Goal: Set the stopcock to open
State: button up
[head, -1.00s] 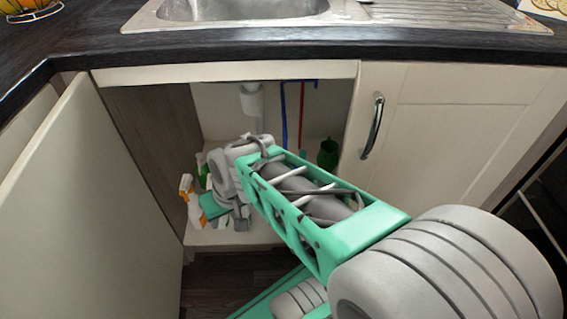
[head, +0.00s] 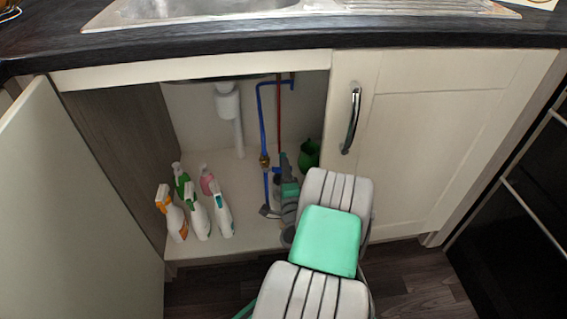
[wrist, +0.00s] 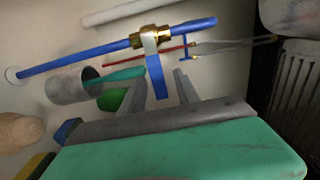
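The stopcock is a brass valve (head: 264,161) on a vertical blue pipe (head: 262,115) inside the open under-sink cupboard. In the wrist view its brass body (wrist: 150,40) sits on the blue pipe. Its flat blue lever (wrist: 157,78) points away from the body, roughly crosswise to the pipe. My gripper (head: 274,186) is inside the cupboard just right of and below the valve. In the wrist view my gripper (wrist: 157,86) is open, with the lever's free end between its fingers and gaps on both sides. The lever is small and partly unclear in the head view.
Several spray bottles (head: 198,212) stand on the cupboard floor at left. A green jug (head: 309,154) stands at right behind my arm. A white drain pipe (head: 238,138) and a red pipe (head: 279,115) run nearby. The left door (head: 70,210) is open; the right door (head: 430,140) is shut.

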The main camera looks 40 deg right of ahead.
jog(key=x, duration=0.3)
jog(key=shift+w+d, duration=0.15)
jog(key=shift+w, duration=0.15)
jog(key=shift+c, duration=0.2)
grip_shut()
jog(key=shift+f, duration=0.1)
dwell(0.9)
